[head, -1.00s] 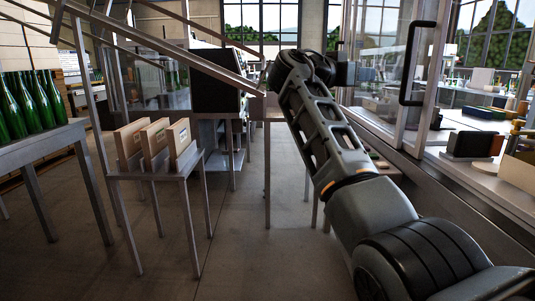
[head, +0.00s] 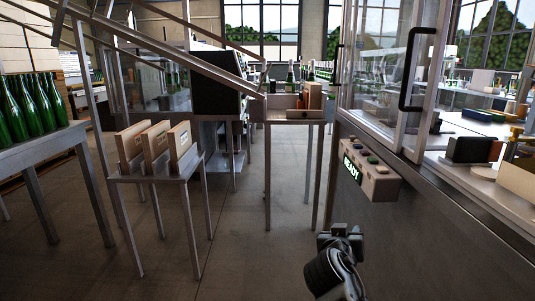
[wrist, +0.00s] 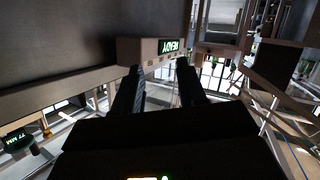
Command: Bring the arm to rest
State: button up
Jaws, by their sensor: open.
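In the wrist view my gripper (wrist: 158,78) shows two dark fingers spread apart with nothing between them. Beyond the fingertips is the control box with a lit READY sign (wrist: 167,47), which appears upside down there. In the head view part of my arm (head: 335,268) is folded low at the bottom, right of centre, below the control box (head: 371,170). The fingers cannot be made out in the head view.
A glass-doored machine (head: 455,215) stands close on the right. A small table (head: 294,116) with bottles is straight ahead. The middle floor is clear.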

jog(key=s+f+n+y, duration=0.2)
jog(key=s+f+y, duration=0.1)
jog(key=s+f, duration=0.95)
jog(key=s+f+n+y+p, duration=0.1)
jog(key=s+y+p, duration=0.15)
jog(key=s, duration=1.75)
jog(key=s+d+r, duration=0.1)
jog(key=s+r, duration=0.8)
jog(key=s, duration=0.3)
jog(key=s+d+r+t+p, duration=0.1)
jog(key=s+r, duration=0.8)
jog(key=s, duration=0.4)
jog(key=shift+s+m+y, duration=0.2)
jog(key=shift+m+y, duration=0.1)
jog(key=shift+y, duration=0.15)
jog(key=shift+d+r, duration=0.1)
jog(key=shift+d, duration=0.1)
